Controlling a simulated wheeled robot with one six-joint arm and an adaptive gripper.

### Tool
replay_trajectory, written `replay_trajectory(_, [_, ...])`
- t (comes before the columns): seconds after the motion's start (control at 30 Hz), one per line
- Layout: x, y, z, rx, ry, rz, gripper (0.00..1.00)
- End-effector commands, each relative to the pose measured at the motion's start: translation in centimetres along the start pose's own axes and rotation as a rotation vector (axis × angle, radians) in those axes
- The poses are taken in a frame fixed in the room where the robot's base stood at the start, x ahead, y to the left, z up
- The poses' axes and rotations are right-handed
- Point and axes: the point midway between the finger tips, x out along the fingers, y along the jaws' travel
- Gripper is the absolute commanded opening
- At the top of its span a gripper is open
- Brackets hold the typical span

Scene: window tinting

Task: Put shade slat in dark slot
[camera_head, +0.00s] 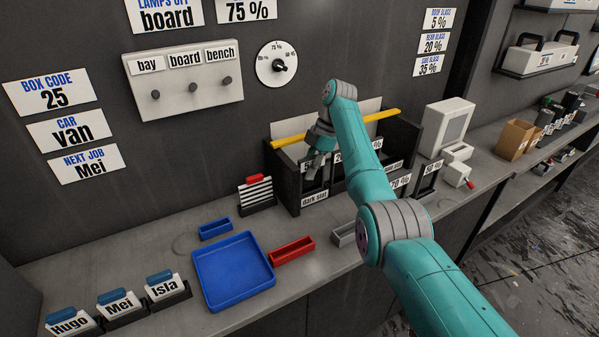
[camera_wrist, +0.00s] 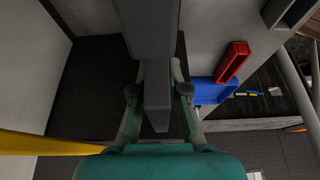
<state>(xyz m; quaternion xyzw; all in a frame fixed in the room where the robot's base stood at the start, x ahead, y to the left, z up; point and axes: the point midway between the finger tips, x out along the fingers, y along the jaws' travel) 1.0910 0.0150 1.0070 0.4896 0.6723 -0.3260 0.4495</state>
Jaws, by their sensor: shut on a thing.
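My gripper (camera_head: 316,158) is over the left end of the black rack (camera_head: 286,180), in front of a yellow bar. In the wrist view its two fingers (camera_wrist: 158,92) are shut on a narrow grey piece (camera_wrist: 157,112), which I take to be the shade slat. A wider grey block (camera_wrist: 150,30) shows beyond it. The dark slot's label (camera_head: 314,198) is on the rack's front left, just below my gripper. I cannot tell whether the slat's lower end is inside the slot. My arm hides part of the rack's middle.
The yellow bar (camera_head: 290,140) crosses the rack's top. A striped block with a red top (camera_head: 256,193) stands left of the rack. A blue tray (camera_head: 232,270) and a red bin (camera_head: 292,250) are in front. A white machine (camera_head: 443,128) stands right.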

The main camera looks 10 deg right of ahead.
Motion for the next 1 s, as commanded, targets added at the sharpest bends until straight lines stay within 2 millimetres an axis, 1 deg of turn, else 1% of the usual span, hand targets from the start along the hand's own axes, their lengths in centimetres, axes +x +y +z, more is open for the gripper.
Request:
replay_trajectory(0.03, [0.2,-0.2,0.6,0.001,0.000,0.001,0.00])
replay_trajectory(0.1, [0.3,-0.2,0.8,-0.001,0.000,0.001,0.00])
replay_trajectory(0.4, [0.5,-0.2,0.8,-0.001,0.000,0.001,0.00])
replay_trajectory(0.43, [0.5,-0.2,0.8,-0.001,-0.001,0.001,0.21])
replay_trajectory(0.47, [0.5,-0.2,0.8,-0.001,-0.001,0.001,0.29])
replay_trajectory(0.5, [0.5,-0.2,0.8,0.000,-0.001,0.001,0.39])
replay_trajectory(0.83, [0.3,-0.2,0.7,-0.001,-0.001,0.001,0.39])
replay_trajectory(0.93, [-0.4,-0.2,0.7,0.000,-0.001,0.003,0.39])
replay_trajectory(1.0, [-1.3,-0.2,0.7,0.000,-0.002,0.003,0.39])
